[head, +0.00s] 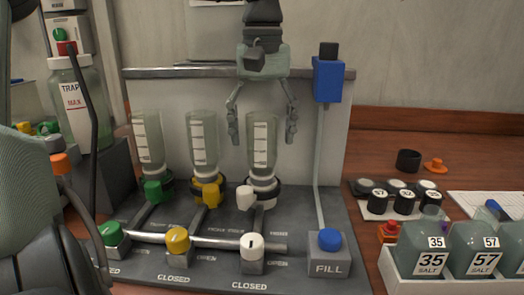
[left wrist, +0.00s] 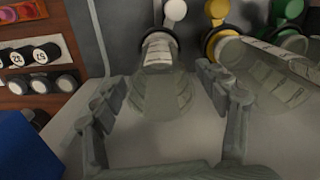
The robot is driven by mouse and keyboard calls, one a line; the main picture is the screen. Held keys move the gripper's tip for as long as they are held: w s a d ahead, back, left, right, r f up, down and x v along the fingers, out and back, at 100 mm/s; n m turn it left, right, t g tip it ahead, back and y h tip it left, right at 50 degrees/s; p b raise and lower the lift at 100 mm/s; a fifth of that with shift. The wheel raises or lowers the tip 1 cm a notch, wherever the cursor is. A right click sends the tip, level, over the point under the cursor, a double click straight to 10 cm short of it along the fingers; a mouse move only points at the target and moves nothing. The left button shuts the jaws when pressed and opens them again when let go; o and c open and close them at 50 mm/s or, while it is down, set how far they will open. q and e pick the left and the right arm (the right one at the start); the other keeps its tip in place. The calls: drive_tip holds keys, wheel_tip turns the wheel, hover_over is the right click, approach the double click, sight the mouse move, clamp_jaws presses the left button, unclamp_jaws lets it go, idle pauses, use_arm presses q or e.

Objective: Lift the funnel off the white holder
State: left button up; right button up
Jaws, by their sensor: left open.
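The clear funnel (head: 264,143) with a white scale strip stands upright in the white holder (head: 246,197), the rightmost of three on the rig. My left gripper (head: 262,132) hangs over it, open, with one finger on each side of the funnel's upper part. In the left wrist view the funnel (left wrist: 160,88) lies between the spread fingers (left wrist: 160,80), with a gap on both sides. The white holder (left wrist: 176,10) shows beyond it. My right gripper is not in view.
Similar funnels stand in the yellow holder (head: 207,193) and green holder (head: 155,190), close to the left. A blue block (head: 328,78) on a post rises at right, above the FILL box (head: 329,262). A metal rail (head: 150,72) tops the panel. Bottles (head: 425,245) fill a tray at lower right.

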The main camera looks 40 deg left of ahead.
sight(262, 153)
use_arm(q)
wheel_tip(262, 153, down, 4)
drive_tip(key=shift+s+f, duration=0.15)
drive_tip(key=shift+c, duration=0.4)
drive_tip(key=c, duration=1.2)
